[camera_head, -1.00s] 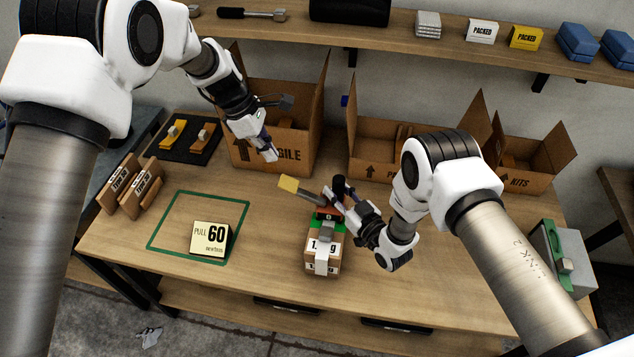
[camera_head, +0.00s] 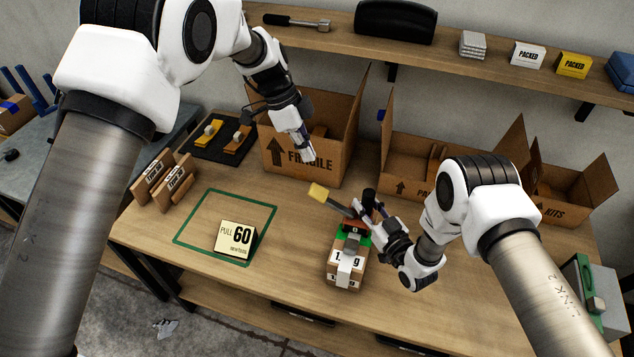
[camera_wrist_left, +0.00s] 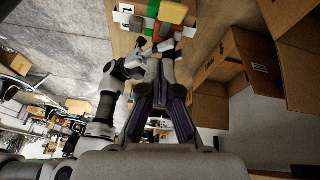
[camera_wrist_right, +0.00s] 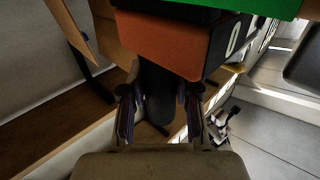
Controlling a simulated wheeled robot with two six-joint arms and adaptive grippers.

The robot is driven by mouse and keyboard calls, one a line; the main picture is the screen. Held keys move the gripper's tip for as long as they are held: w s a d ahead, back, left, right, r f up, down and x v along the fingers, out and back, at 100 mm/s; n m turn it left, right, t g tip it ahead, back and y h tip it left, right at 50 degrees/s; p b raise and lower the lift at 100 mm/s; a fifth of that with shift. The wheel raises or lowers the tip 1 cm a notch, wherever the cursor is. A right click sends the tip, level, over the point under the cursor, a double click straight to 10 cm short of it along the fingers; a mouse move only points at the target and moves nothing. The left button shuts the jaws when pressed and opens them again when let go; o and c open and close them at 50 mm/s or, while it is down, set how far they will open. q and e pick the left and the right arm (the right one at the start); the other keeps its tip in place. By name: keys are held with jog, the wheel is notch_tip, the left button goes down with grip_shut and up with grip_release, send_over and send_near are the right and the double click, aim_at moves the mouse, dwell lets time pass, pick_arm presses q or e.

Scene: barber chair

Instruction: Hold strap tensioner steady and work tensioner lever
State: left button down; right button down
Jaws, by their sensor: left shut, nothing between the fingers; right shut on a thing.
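The strap tensioner (camera_head: 353,227) has a reddish-brown body and sits on a green strap across a brown carton (camera_head: 346,266) near the table's front edge. Its lever (camera_head: 338,208) slants up to the left and ends in a yellow grip (camera_head: 318,193). My right gripper (camera_head: 364,210) is beside the tensioner. In the right wrist view, the right gripper (camera_wrist_right: 160,108) is shut on a dark cylindrical handle (camera_wrist_right: 157,88) under the orange-red body (camera_wrist_right: 178,43). My left gripper (camera_head: 309,155) is shut and empty, above and behind the yellow grip, apart from it.
A block marked PULL 60 (camera_head: 236,238) stands inside a green outline at left. Open cartons line the back, including one marked FRAGILE (camera_head: 288,158). Brown wooden pieces (camera_head: 165,183) stand at the left. The table between the outline and the tensioner is clear.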

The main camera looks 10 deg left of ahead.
pick_arm(q)
jog(key=shift+w+d+r+m, duration=0.15)
jog(key=shift+w+r+m, duration=0.05)
jog(key=shift+r+m, duration=0.3)
jog(key=shift+w+d+r+m, duration=0.1)
jog(key=shift+w+r+m, duration=0.05)
jog(key=shift+r+m, duration=0.35)
send_over(321, 194)
jog(key=f, duration=1)
jog(key=shift+d, duration=0.3)
jog(key=shift+w+a+f, duration=0.1)
jog(key=shift+a+f, duration=0.2)
jog(key=shift+f, duration=0.25)
jog(key=shift+a+f, duration=0.3)
jog(key=shift+f, duration=0.25)
jog(key=shift+a+f, duration=0.2)
jog(key=shift+f, duration=0.2)
jog(key=shift+a, duration=0.1)
